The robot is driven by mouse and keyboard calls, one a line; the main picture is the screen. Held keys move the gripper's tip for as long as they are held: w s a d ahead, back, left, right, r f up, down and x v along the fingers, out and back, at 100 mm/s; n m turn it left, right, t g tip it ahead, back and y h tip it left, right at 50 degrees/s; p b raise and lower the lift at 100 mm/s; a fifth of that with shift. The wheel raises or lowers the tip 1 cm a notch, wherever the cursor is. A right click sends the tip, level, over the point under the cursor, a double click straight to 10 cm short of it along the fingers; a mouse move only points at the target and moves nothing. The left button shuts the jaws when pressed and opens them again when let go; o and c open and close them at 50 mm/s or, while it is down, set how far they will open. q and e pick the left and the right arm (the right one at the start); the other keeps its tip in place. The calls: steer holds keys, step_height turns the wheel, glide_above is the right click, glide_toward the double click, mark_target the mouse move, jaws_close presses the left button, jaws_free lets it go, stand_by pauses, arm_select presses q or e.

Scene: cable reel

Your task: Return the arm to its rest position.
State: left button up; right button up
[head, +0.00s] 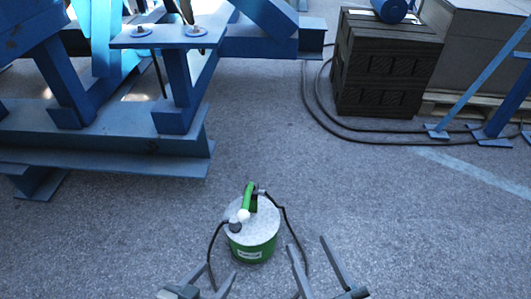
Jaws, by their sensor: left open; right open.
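The cable reel (252,238) is a green drum with a grey top. It stands upright on the asphalt at the lower middle of the head view. A green handle (248,197) rises from its top, with a dark cable running down each side. My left gripper (220,268) is at the bottom edge, left of and nearer than the reel. The arms behind both grippers are mostly out of frame.
A blue steel frame (110,155) fills the upper left. A dark crate (385,65) stands at the upper right, beside a large grey box (480,45). Blue struts (490,125) stand at the right edge. Black cables lie near the crate. The asphalt around the reel is clear.

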arm_select(q)
steer(key=w+d+r+t+h, duration=0.1)
steer(key=d+r+t+h, duration=0.35)
steer(key=r, duration=0.75)
step_height(320, 180, down, 17)
steer(key=w+a+g+y+p, duration=0.15)
steer(key=g+y+p, duration=0.25)
steer(key=p, duration=0.9)
arm_select(e)
steer(key=d+f+g+h, duration=0.3)
steer(key=f+g, duration=0.3)
steer(key=f, duration=1.2)
arm_select(q)
steer(key=s+a+f+g+y+p, duration=0.2)
steer(key=s+a+f+g+p, duration=0.3)
steer(key=f, duration=0.8)
steer(key=shift+s+a+f+n+g+y+p, duration=0.4)
steer(key=shift+s+a+p, duration=1.45)
steer(key=shift+s, duration=0.9)
arm_select(e)
steer(key=s+d+f+g+h, duration=0.2)
steer(key=s+d+f+g, duration=0.3)
steer(key=f, duration=0.8)
steer(key=shift+s+d+m+g, duration=0.4)
steer(key=shift+s+d, duration=1.1)
steer(key=shift+s, duration=0.7)
arm_select(q)
steer(key=shift+d, duration=0.25)
